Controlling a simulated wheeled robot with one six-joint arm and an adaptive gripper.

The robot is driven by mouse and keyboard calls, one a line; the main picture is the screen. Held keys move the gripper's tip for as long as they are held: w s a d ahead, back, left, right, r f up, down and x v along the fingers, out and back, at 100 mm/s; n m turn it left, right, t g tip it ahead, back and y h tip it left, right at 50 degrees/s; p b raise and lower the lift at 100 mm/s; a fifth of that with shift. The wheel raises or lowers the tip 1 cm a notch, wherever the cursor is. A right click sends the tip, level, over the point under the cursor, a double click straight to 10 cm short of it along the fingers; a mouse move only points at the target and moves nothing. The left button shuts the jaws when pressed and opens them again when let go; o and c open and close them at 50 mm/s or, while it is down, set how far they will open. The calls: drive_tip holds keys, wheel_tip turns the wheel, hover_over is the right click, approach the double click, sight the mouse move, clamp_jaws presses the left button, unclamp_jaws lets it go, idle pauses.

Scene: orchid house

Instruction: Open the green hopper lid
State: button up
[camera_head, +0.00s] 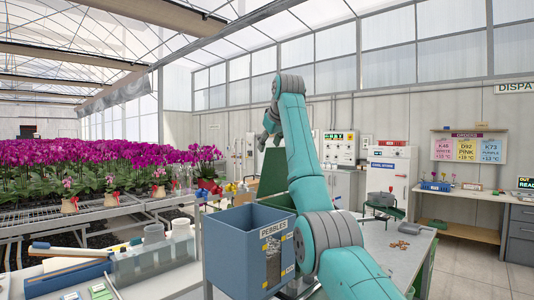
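A dark green panel (272,171) stands steeply upright just behind the blue bin. It looks like the raised lid of the green hopper (280,201), whose top edge shows low behind the bin. My arm covers the right side of both, and the hopper's inside is hidden. My gripper (267,136) is small and grey, above the panel's upper left end. It appears apart from the panel, though the overlap makes contact hard to judge. Its fingers are too small and partly hidden to show whether they are open.
A blue bin marked PEBBLES (240,245) stands close in front. A clear divided tray (155,258) and a blue tool tray (68,275) are at left. The grey bench (395,255) at right carries scattered brown bits (400,245) and a green-based device (381,203).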

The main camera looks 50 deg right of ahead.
drive_tip(key=shift+v, duration=3.1)
drive_tip(key=shift+d, duration=0.1)
